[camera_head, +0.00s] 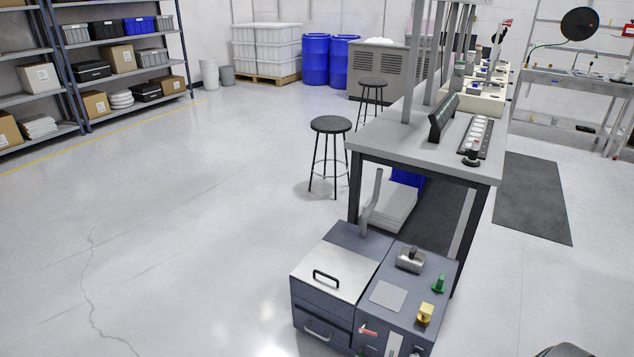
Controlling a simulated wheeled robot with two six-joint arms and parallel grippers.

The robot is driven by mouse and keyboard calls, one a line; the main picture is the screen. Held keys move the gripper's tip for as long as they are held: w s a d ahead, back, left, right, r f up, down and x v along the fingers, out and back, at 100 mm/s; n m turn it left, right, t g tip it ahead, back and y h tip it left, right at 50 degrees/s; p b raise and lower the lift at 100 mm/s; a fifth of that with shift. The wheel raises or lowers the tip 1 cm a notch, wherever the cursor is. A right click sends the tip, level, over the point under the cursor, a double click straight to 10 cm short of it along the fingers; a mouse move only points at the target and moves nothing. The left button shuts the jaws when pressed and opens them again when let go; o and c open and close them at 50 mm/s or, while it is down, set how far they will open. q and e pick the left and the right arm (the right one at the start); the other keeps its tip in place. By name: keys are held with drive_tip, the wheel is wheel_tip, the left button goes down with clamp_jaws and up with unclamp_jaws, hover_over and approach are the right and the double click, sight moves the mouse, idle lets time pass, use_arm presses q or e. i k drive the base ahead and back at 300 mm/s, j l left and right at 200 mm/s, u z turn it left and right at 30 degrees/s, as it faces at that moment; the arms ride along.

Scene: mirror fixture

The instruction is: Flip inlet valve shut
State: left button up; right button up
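A grey cabinet-like fixture (340,307) stands on the floor at the bottom centre right. Its left part has a light lid (335,268) with a black handle, and a grey lever or pipe (371,203) rises behind it. Its right top carries a silver block with a dark knob (410,259), a green knob (439,283) and a yellow knob (425,314). A small red-ended lever (368,331) sits low on the front edge. I cannot tell which of these is the inlet valve, or its position. Neither gripper is in view.
A long workbench (400,140) stands directly behind the fixture. A black-topped stool (331,125) is left of the bench. Open floor (180,230) lies to the left. A dark rounded shape (565,351) cuts the bottom right edge. Shelves (65,80) stand far left.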

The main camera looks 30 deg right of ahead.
sight(362, 329)
drive_tip(key=i+z, duration=0.1)
drive_tip(key=z, duration=1)
